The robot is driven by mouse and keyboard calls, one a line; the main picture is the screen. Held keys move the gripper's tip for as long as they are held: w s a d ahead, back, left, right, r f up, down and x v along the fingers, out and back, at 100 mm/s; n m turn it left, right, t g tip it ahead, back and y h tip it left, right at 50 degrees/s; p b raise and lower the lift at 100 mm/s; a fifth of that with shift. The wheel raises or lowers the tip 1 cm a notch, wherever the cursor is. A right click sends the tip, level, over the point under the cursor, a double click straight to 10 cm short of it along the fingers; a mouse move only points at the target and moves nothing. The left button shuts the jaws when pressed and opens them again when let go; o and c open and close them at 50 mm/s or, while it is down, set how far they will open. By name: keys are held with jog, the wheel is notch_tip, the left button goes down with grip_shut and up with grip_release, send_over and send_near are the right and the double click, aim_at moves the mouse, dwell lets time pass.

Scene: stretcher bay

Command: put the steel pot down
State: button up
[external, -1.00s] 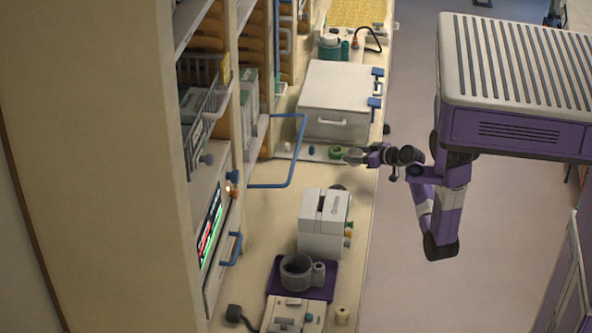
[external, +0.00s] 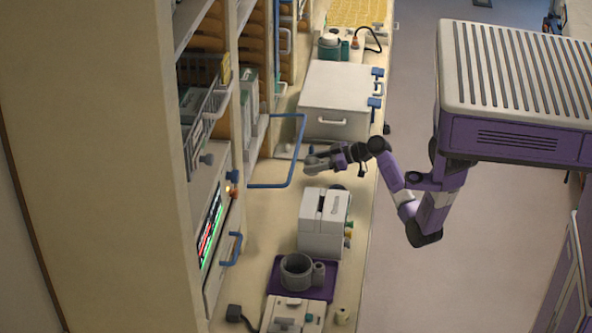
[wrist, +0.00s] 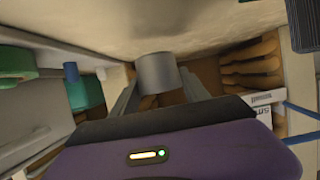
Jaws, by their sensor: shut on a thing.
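The steel pot is a small grey metal cylinder (wrist: 158,73). It sits between the two grey fingers of my gripper (wrist: 160,90) in the wrist view, and the gripper is shut on it. In the external view my gripper (external: 316,163) reaches over the counter (external: 272,205), between the large white box and the smaller white machine. The pot is too small there to tell apart clearly from the fingers. Whether its bottom touches anything cannot be told.
A large white box (external: 338,92) stands behind my gripper and a white machine (external: 322,222) in front. A blue rail (external: 291,166) juts from the shelving at left. A green ring (wrist: 15,62) and blue cylinder (wrist: 70,72) lie nearby. Bare counter lies left of the machine.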

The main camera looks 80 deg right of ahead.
jog(key=shift+f, duration=1.85)
jog(key=shift+f, duration=0.15)
jog(key=o, duration=1.4)
jog(key=b+v, duration=0.2)
jog(key=v, duration=1)
jog(key=shift+r, duration=0.2)
